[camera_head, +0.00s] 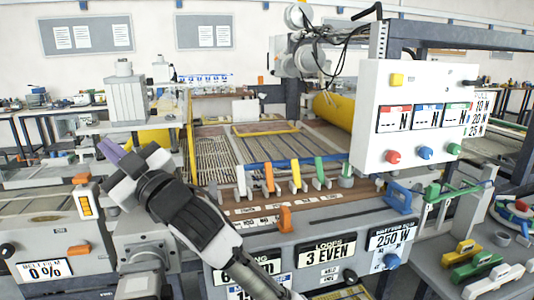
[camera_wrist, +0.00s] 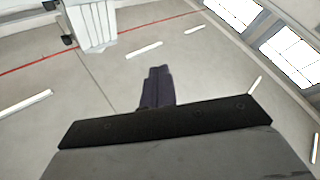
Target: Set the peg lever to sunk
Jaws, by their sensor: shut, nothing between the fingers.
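No lever in the head view carries a readable peg label, so I cannot tell which one is the peg lever. An orange lever (camera_head: 285,219) stands on the front edge of the machine, above the display reading 3 EVEN. A row of coloured clips or levers (camera_head: 296,178) lies along the bed's front edge. My gripper (camera_head: 109,150), with purple fingers, is shut and empty at the left of the machine, apart from these levers. The wrist view shows its closed fingers (camera_wrist: 157,86) over bare floor.
A white control box (camera_head: 410,115) with red, blue and green knobs hangs at the right. A blue handle (camera_head: 402,197) sits below it. Coloured blocks (camera_head: 478,262) lie at the lower right. My arm crosses the front panel. The wrist view shows open floor (camera_wrist: 100,80).

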